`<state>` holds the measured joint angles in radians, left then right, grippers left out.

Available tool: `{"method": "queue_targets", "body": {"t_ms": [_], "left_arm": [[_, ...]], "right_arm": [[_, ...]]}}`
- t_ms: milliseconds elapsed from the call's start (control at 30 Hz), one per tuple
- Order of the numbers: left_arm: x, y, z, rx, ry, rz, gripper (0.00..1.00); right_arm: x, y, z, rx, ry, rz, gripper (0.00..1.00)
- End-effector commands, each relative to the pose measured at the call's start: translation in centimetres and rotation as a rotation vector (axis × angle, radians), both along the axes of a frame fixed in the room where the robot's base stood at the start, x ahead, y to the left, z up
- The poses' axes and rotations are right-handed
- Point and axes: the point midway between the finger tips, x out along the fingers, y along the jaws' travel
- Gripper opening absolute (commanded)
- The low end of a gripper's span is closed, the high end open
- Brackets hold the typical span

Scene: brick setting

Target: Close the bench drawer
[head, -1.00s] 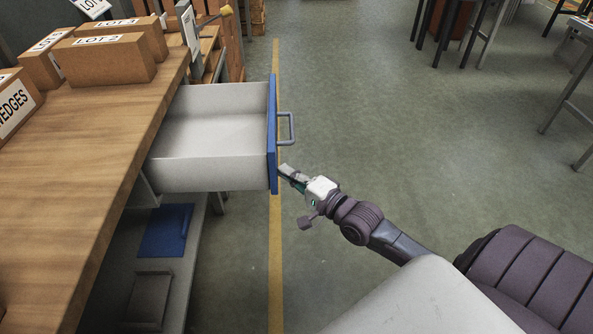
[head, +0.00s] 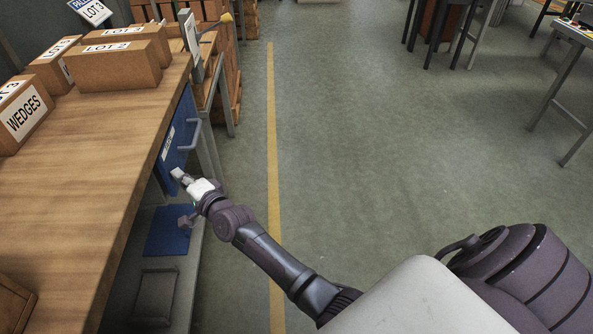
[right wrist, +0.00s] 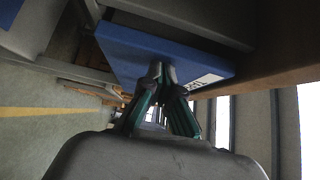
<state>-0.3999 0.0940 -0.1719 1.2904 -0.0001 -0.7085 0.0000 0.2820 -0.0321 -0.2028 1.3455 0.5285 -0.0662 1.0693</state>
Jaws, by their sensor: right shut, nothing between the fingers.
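The bench drawer's blue front (head: 178,134) is at the side of the wooden bench (head: 90,185), close under the edge of its top. No open drawer box shows in the head view. Its grey handle (head: 192,137) sticks out from the front. My right gripper (head: 177,175) is shut and empty, with its fingertips at the lower part of the blue front. In the right wrist view the shut fingertips (right wrist: 160,72) meet the blue front (right wrist: 150,52), beside a white label. My left gripper is not in view.
Cardboard boxes (head: 115,65) stand on the bench top. A lower shelf (head: 185,285) under the bench holds a blue item (head: 168,230) and a dark one. A yellow line (head: 272,150) runs along the floor. The floor to the right is clear up to a far table.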

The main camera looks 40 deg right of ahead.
Motion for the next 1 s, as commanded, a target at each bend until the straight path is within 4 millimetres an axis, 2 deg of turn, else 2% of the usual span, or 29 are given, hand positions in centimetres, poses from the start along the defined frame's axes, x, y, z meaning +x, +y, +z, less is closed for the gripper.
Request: {"method": "queue_targets", "body": {"t_ms": [233,800,1000], "left_arm": [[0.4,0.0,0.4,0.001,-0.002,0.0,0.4],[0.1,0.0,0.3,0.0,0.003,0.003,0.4],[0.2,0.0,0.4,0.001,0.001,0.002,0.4]], "right_arm": [[1.0,1.5,0.0,0.001,-0.001,-0.001,0.0],[1.1,2.0,0.3,0.002,-0.005,0.005,0.0],[-0.2,1.8,0.2,0.004,-0.004,0.006,0.0]]}}
